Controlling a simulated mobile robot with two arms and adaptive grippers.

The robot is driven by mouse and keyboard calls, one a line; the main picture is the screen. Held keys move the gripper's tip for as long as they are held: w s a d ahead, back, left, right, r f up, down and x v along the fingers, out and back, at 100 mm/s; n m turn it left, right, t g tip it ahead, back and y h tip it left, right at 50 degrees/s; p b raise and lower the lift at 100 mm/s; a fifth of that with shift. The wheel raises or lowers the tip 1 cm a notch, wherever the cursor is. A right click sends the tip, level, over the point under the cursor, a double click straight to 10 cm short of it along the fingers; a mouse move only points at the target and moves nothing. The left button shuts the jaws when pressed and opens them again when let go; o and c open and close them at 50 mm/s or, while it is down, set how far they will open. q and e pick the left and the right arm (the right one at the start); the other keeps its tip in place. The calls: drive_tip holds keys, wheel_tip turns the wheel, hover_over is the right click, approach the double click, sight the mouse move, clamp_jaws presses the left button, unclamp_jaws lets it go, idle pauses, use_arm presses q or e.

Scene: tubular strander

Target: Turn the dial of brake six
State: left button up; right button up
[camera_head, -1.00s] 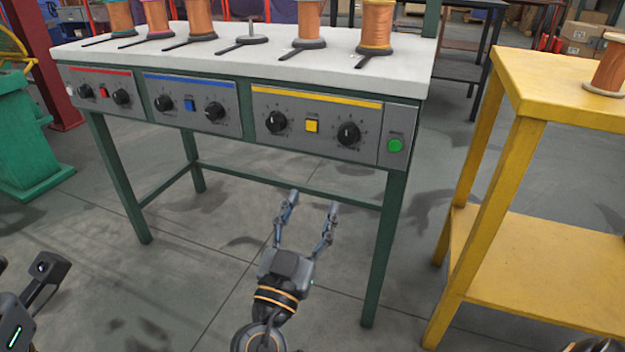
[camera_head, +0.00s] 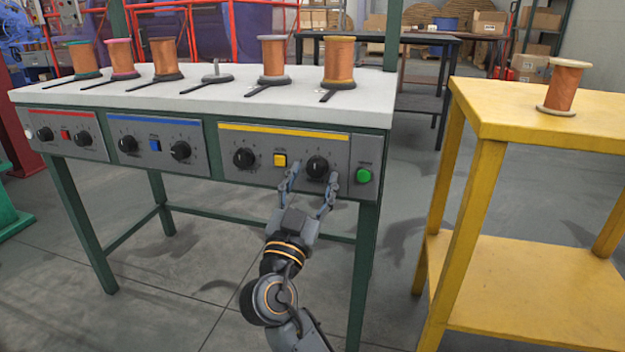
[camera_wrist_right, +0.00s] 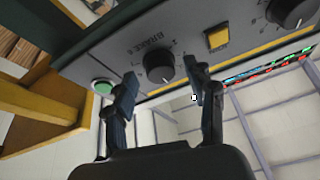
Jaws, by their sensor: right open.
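The brake six dial is the black knob (camera_head: 317,167) at the right of the yellow-striped panel (camera_head: 228,160) on the bench front. In the right wrist view a dial (camera_wrist_right: 160,67) with lettering beside it lies beyond and between my fingertips. My right gripper (camera_head: 310,182) is open and empty, its fingertips just below and in front of that dial; I cannot tell if they touch it. In the wrist view the open fingers of the right gripper (camera_wrist_right: 163,90) show on both sides of the dial. My left gripper is not in view.
A yellow button (camera_head: 280,160) and another black dial (camera_head: 244,158) sit left of the dial. A green button (camera_head: 363,175) is close on its right. Spools stand on the white benchtop (camera_head: 385,100). A yellow table (camera_head: 490,120) with a copper spool (camera_head: 565,88) stands at the right.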

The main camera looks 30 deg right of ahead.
drive_tip(key=shift+w+d+r, duration=0.15)
drive_tip(key=shift+d, duration=0.1)
drive_tip(key=c, duration=1.1)
drive_tip(key=shift+c, duration=0.2)
